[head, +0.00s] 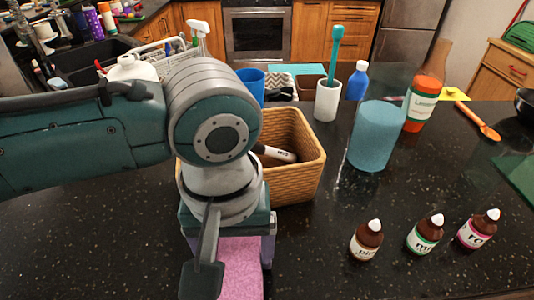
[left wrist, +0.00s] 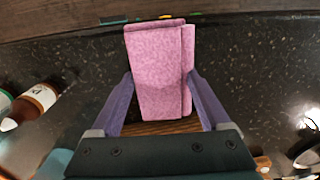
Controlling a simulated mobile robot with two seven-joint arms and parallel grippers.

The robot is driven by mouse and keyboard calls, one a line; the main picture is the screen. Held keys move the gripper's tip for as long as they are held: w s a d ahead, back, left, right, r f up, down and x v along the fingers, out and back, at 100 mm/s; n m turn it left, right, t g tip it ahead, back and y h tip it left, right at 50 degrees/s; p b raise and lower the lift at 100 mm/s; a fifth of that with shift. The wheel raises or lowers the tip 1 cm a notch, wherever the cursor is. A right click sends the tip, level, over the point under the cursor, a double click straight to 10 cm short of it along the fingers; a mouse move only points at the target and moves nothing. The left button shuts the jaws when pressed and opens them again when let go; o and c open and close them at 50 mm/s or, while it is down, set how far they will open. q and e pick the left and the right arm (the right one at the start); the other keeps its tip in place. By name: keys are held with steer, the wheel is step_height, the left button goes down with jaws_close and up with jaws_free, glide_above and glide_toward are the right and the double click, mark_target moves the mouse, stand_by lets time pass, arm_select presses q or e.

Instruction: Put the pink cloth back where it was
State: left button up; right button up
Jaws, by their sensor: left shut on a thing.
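The pink cloth (head: 240,270) is a folded, speckled piece below my left gripper (head: 237,258) at the bottom of the head view. In the left wrist view the cloth (left wrist: 157,65) lies between the two purple fingers of my left gripper (left wrist: 160,82), which is shut on it. I cannot tell whether the cloth touches the dark counter. My wrist hides part of the cloth in the head view. My right gripper is not in view.
A wicker basket (head: 292,183) holding a white marker-like item stands behind my left gripper. Several small brown bottles (head: 367,240) stand at the right front. A blue cylinder (head: 372,140) and a white cup (head: 327,103) stand farther back. The counter between basket and bottles is clear.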

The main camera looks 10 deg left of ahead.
mark_target(237, 259)
arm_select(q)
steer(key=shift+f, duration=0.15)
steer(key=o, duration=1.2)
steer(key=shift+c, duration=0.2)
step_height(237, 259, up, 12)
steer(key=s+d+f+m+h, duration=0.1)
steer(key=s+d+f+m+t+h, duration=0.1)
steer(key=s, duration=0.1)
steer(key=s+f+m+h, duration=0.1)
steer(key=s, duration=0.1)
steer(key=shift+s+d+m+t+h+p, duration=0.2)
steer(key=shift+d+m+t+h+p, duration=0.1)
steer(key=shift+d+t+p, duration=0.1)
steer(key=s+a+f+t+y, duration=0.1)
steer(key=s+a, duration=0.2)
steer(key=a, duration=0.3)
steer(key=s+a+m+y, duration=0.1)
steer(key=s+a+y, duration=0.1)
steer(key=a, duration=0.4)
steer(key=shift+s+a+f+m+t, duration=0.15)
steer(key=shift+s+f+m+t, duration=0.2)
steer(key=shift+s, duration=0.45)
